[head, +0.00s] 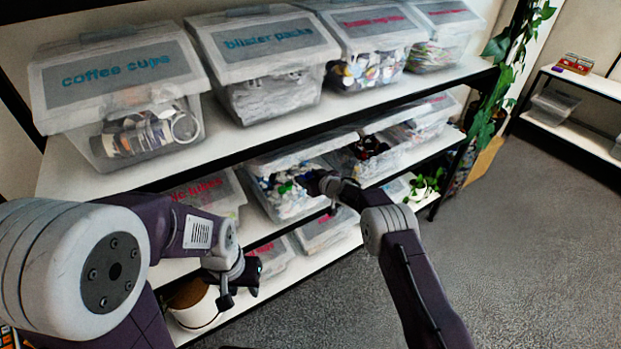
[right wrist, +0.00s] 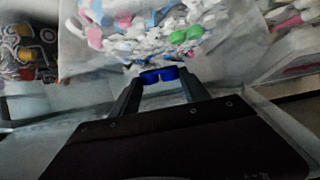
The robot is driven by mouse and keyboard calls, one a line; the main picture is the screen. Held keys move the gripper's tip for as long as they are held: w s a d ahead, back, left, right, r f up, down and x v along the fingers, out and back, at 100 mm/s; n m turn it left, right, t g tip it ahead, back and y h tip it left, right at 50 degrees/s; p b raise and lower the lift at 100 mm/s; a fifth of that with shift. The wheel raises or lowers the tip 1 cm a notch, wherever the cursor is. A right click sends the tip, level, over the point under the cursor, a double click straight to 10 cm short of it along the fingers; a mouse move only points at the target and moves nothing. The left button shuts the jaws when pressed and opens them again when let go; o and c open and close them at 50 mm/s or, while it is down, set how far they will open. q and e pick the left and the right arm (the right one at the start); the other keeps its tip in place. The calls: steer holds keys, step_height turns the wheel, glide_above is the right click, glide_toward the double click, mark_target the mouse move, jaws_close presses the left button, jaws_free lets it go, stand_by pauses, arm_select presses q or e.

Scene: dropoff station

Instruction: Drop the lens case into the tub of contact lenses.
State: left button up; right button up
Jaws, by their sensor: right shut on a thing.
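My right gripper (right wrist: 160,84) is shut on a blue lens case (right wrist: 158,75), which shows between its fingertips in the right wrist view. Just beyond the case is a clear tub (right wrist: 82,54) full of small white, pink, blue and green pieces. The case appears at the near edge of this tub; its height above the rim cannot be told. In the head view the tub (head: 290,212) stands on the middle shelf, and my right gripper (head: 322,186) is at its right side. The case is not discernible there. My left gripper (head: 240,288) is open and empty, lower down in front of the shelves.
Labelled tubs line the top shelf, including coffee cups (head: 125,95) and blister packs (head: 265,65). Another filled tub (head: 375,155) stands right of the middle one. A white pot (head: 195,307) is on the bottom shelf. The floor (head: 540,240) at right is clear.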

steer(key=o, duration=1.4)
steer(key=shift+c, duration=0.2)
steer(key=shift+d, duration=0.1)
steer(key=b+v, duration=0.2)
steer(key=v, duration=0.7)
